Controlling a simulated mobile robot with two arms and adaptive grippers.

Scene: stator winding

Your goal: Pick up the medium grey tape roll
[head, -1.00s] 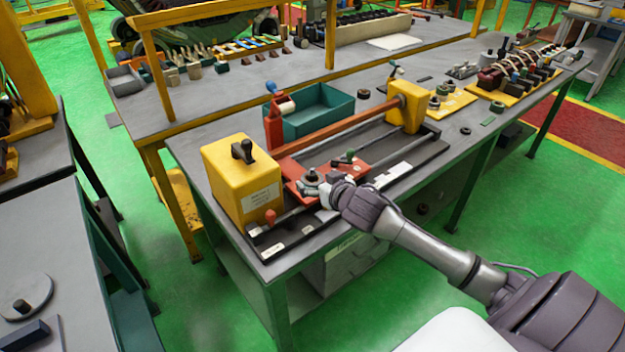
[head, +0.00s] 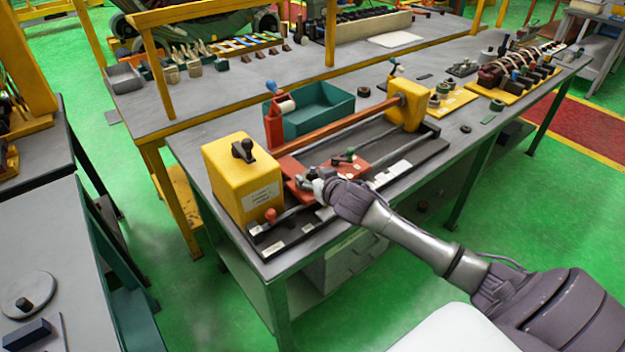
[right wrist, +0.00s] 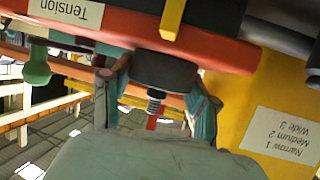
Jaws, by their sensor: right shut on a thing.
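My right gripper (head: 312,186) reaches over the front of the red carriage (head: 370,167) on the winding machine. In the right wrist view its two fingers (right wrist: 160,88) are shut on a dark grey round piece (right wrist: 165,68), one finger on each side. A threaded stud (right wrist: 155,101) shows at this piece, which sits close against the red carriage (right wrist: 225,52); I cannot tell if they touch. The piece looks like a grey roll, but its size class is not readable. In the head view my gripper mostly hides it. My left gripper is not in view.
A yellow box with a black lever (head: 240,180) stands left of the carriage, and a red rail (head: 340,127) runs behind it. A teal bin (head: 318,108) is behind. A yellow board (head: 452,101) holds small parts.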

